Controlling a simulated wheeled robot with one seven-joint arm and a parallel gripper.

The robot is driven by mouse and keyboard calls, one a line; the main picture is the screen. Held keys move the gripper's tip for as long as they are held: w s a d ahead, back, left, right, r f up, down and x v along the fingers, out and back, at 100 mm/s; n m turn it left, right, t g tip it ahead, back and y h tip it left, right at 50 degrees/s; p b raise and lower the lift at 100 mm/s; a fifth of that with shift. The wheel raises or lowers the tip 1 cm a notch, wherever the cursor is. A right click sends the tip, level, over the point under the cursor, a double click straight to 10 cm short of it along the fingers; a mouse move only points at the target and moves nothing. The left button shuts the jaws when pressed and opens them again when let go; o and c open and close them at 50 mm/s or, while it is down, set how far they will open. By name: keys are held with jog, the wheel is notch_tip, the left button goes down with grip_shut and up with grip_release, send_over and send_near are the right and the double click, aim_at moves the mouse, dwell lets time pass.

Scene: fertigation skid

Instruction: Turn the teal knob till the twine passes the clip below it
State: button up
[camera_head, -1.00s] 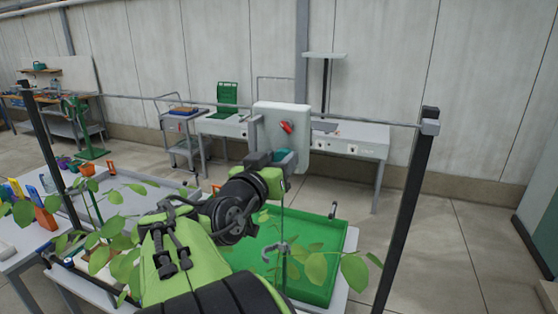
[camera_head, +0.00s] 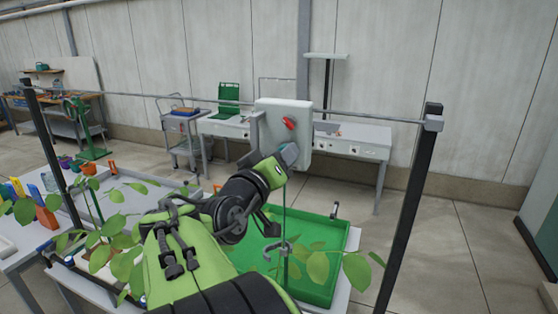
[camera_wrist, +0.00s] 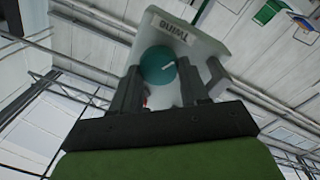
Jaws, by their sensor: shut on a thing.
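A thin dark line that looks like the twine (camera_head: 284,205) hangs below the box, down to a grey hook-like clip (camera_head: 276,248) by the plant. I cannot tell where the twine's end is.
A red switch (camera_head: 289,123) sits on the box front. A green tray (camera_head: 325,292) is below, with leafy plants (camera_head: 318,267) near it. A dark post (camera_head: 408,210) stands at right. A grey bench (camera_head: 360,142) is behind. Open floor lies right of the post.

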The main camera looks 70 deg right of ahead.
jog(key=shift+s+f+n, duration=0.1)
jog(key=shift+f+n, duration=0.05)
jog(key=shift+n, duration=2.15)
jog(key=o, duration=0.7)
jog(key=shift+o, duration=0.5)
jog(key=shift+d, duration=0.25)
